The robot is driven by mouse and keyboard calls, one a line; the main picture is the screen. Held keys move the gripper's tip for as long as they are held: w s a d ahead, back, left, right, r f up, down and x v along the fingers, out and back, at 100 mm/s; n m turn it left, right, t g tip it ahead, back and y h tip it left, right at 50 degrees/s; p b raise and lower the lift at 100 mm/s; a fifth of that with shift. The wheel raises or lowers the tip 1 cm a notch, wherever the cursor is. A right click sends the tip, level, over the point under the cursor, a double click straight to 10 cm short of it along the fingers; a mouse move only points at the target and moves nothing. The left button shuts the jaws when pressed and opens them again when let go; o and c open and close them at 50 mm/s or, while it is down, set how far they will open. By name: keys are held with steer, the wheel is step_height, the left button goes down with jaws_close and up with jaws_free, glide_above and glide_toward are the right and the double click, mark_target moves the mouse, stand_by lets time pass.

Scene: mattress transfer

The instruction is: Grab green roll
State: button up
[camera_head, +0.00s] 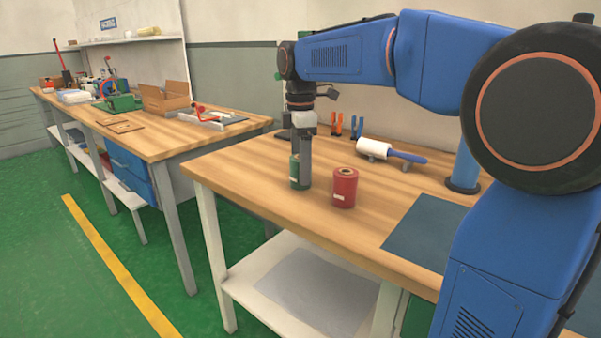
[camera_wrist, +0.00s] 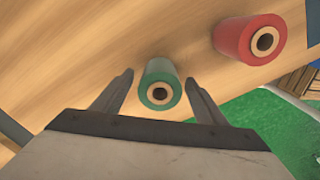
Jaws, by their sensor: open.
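The green roll (camera_head: 295,172) stands upright on the near wooden workbench, partly hidden behind my gripper in the head view. In the wrist view the green roll (camera_wrist: 160,84) shows from above, with its pale core facing the camera. My gripper (camera_head: 304,180) points down at the roll. In the wrist view my gripper (camera_wrist: 159,82) is open, with one finger on each side of the roll. A gap shows between each finger and the roll there.
A red roll (camera_head: 344,187) stands just right of the green one, also in the wrist view (camera_wrist: 249,38). A white roller with a blue handle (camera_head: 391,151) lies behind. A dark mat (camera_head: 427,234) covers the bench's right part. The bench's front edge is close.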

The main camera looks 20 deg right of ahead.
steer(key=shift+f, duration=1.05)
steer(key=c, duration=1.3)
